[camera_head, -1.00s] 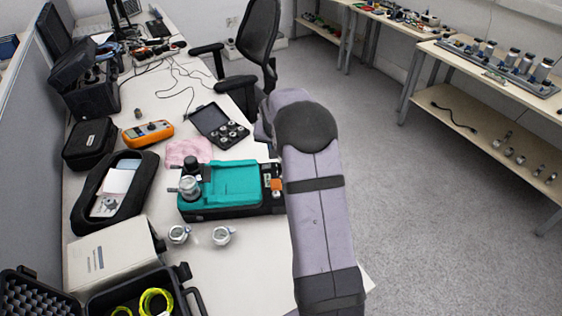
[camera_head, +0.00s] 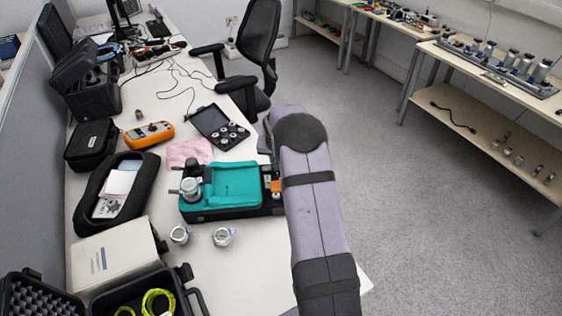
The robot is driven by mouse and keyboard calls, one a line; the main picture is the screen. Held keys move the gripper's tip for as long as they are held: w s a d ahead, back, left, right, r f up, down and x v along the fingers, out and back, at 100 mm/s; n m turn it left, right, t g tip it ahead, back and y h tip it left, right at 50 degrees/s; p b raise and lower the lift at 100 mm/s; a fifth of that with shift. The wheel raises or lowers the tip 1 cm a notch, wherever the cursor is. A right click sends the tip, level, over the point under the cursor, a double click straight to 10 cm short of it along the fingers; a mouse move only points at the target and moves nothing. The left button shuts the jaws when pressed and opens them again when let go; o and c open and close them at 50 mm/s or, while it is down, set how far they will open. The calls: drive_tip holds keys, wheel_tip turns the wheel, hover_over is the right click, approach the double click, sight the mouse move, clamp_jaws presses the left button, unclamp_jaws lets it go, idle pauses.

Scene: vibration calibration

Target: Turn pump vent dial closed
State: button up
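The teal and black pump unit (camera_head: 234,186) lies on the white desk. At its left end stand a black knob (camera_head: 190,168) and a clear and metal round fitting (camera_head: 190,189). I cannot tell which of these parts is the vent dial, nor its setting. An orange part (camera_head: 276,186) shows at the unit's right end, beside my arm. My grey arm rises from the bottom of the view and stands to the right of the pump. My gripper is not visible; the arm hides whatever is behind it.
Two small metal fittings (camera_head: 223,236) stand in front of the pump. A pink cloth (camera_head: 190,153), an open black case of weights (camera_head: 219,127) and an orange meter (camera_head: 148,134) lie behind it. A black pouch (camera_head: 149,190) and a white binder (camera_head: 113,254) are at left. A chair (camera_head: 256,50) stands behind.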

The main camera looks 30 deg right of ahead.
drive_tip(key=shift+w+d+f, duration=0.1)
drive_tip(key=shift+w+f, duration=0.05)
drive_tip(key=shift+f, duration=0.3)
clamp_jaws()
